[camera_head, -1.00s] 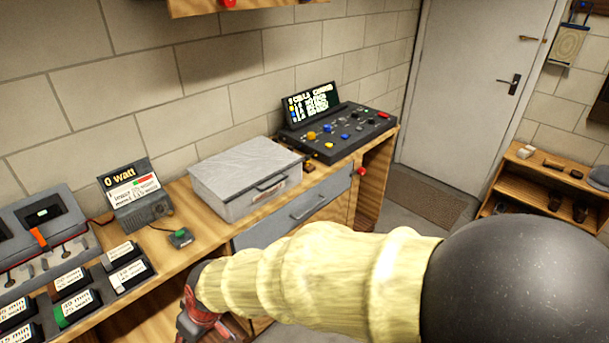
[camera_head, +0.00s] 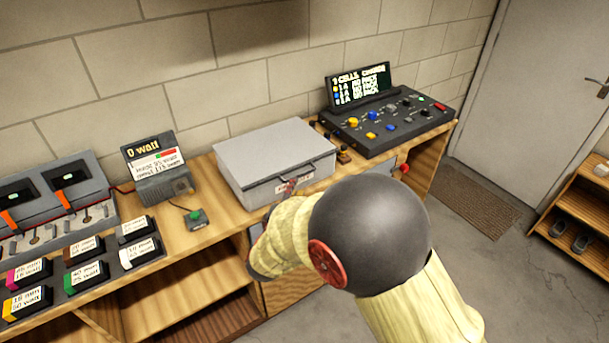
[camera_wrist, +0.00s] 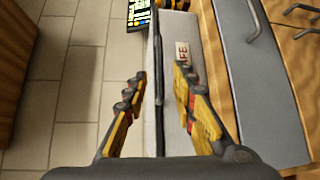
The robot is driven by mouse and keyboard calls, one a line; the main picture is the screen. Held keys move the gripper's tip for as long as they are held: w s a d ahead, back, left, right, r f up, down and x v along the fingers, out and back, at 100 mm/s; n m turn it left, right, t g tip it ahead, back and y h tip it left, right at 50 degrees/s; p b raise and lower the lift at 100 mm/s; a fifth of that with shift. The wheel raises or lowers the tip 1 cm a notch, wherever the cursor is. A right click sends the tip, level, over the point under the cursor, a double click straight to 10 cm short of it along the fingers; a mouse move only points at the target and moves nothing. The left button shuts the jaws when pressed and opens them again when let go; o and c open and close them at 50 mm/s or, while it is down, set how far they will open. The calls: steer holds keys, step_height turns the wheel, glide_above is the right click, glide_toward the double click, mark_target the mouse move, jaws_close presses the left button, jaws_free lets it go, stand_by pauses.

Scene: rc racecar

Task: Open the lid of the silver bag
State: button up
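The silver bag (camera_head: 272,150), a flat grey case with a closed lid, lies on the wooden bench. Its front handle (camera_head: 294,185) shows in the head view. My gripper (camera_wrist: 159,75) is at the front of the bag, and my arm partly hides it in the head view. In the wrist view its two yellow and black fingers are apart, on either side of the lid's dark front edge (camera_wrist: 157,35). The bag's pale front, with a label, shows beside the right finger. I cannot tell whether a finger touches the bag.
A black control panel (camera_head: 390,123) with coloured knobs stands to the right of the bag. A power meter (camera_head: 158,170) and a small green-button box (camera_head: 195,219) stand to its left. A grey drawer front (camera_wrist: 255,85) lies below the bag. A block wall stands behind.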

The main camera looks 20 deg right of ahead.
mark_target(300, 175)
steer(key=shift+b+x, duration=1.5)
steer(key=shift+x, duration=2.35)
steer(key=shift+a, duration=0.1)
steer(key=shift+c, duration=1.4)
steer(key=c, duration=0.4)
